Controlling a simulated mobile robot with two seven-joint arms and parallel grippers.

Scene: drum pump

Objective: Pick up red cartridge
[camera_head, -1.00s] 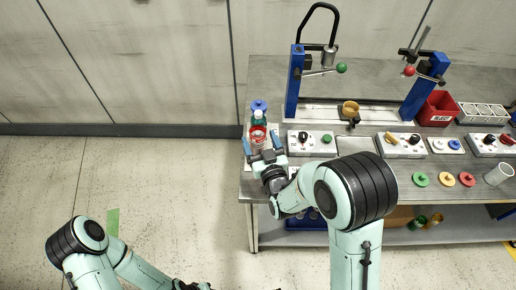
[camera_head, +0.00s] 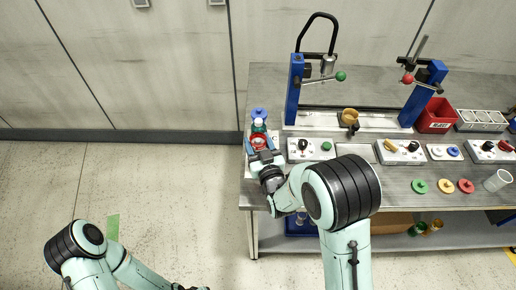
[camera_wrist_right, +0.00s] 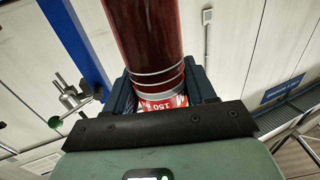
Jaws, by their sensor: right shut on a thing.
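The red cartridge (camera_head: 258,140) stands at the left end of the workbench, mostly hidden by my right gripper in the head view. In the right wrist view the cartridge (camera_wrist_right: 150,40) is a dark red, see-through cylinder with metal rings and a red-and-white label reading "150". My right gripper (camera_head: 259,150) is shut on it; in the wrist view its fingers (camera_wrist_right: 160,95) press the cartridge from both sides near the label. I cannot tell whether it has left the bench. My left arm shows at the bottom left, but its gripper is out of frame.
A blue press stand (camera_head: 294,90) and a switch box (camera_head: 310,150) are to the right. A red bin (camera_head: 437,116) and colored discs (camera_head: 445,186) lie farther right. Open floor is on the left.

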